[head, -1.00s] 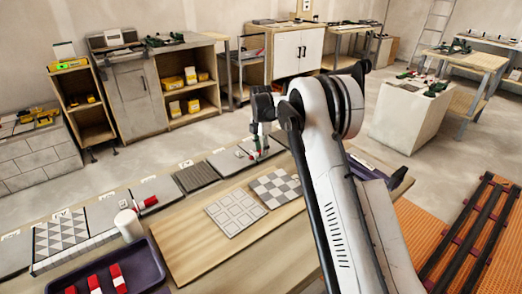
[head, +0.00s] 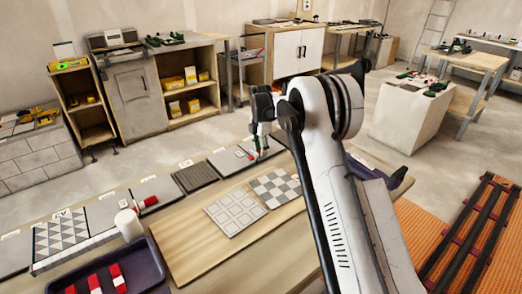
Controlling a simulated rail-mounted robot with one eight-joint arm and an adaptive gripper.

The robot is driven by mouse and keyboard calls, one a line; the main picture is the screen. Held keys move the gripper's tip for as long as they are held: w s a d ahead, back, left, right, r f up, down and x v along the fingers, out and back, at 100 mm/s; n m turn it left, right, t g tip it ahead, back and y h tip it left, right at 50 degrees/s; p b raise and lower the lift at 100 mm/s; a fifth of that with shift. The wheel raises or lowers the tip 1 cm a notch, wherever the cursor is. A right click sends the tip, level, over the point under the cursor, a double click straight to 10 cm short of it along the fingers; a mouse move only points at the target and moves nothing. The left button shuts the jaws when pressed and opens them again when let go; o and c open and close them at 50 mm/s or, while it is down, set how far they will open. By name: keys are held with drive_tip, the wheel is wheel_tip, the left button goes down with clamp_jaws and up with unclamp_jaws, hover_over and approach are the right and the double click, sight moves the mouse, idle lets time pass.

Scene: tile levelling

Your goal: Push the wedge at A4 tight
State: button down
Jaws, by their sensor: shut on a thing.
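My gripper (head: 257,129) is at the far part of the long bench, pointing down over the row of tiles. It is shut on a slim tool with a green part (head: 257,143), whose lower end is close to a grey tile (head: 229,162). A small red piece (head: 251,157), which looks like a wedge, shows at the tool's foot. I cannot tell whether the tool touches it. The label A4 is too small to read from here. A red piece (head: 150,201) also lies on the nearer tiles by a white cylinder.
A dark tray (head: 153,259) with red and white pieces stands at the near left of the bench. A patterned tile (head: 62,238), a pale tile of squares (head: 235,212) and a checkered tile (head: 275,187) lie on the bench. The board beside them is partly clear.

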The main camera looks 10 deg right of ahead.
drive_tip(key=shift+s+a, duration=0.4)
drive_tip(key=shift+a, duration=0.4)
idle(1.1)
drive_tip(key=c, duration=1.5)
unclamp_jaws()
drive_tip(key=shift+r, duration=0.1)
wheel_tip(320, 180, up, 12)
drive_tip(key=s+d+r+m+t, duration=0.1)
drive_tip(key=s+r+m+t, duration=0.1)
drive_tip(key=s+r+m, duration=0.7)
drive_tip(key=s+r+m+t, duration=0.1)
drive_tip(key=s+r+m, duration=0.1)
drive_tip(key=s+r, duration=0.9)
drive_tip(key=s+f+m+t, duration=0.1)
drive_tip(key=s+f+m, duration=0.2)
drive_tip(key=s, duration=0.7)
drive_tip(key=s+f+m+t, duration=0.1)
drive_tip(key=s+f+m, duration=0.3)
drive_tip(key=s, duration=0.6)
drive_tip(key=s+d+f+m+t+p, duration=0.1)
drive_tip(key=s+f+m, duration=0.3)
drive_tip(key=s, duration=0.6)
drive_tip(key=shift+s+f+m+t, duration=0.1)
drive_tip(key=shift+s+m+t, duration=0.3)
drive_tip(key=shift+m+t, duration=0.15)
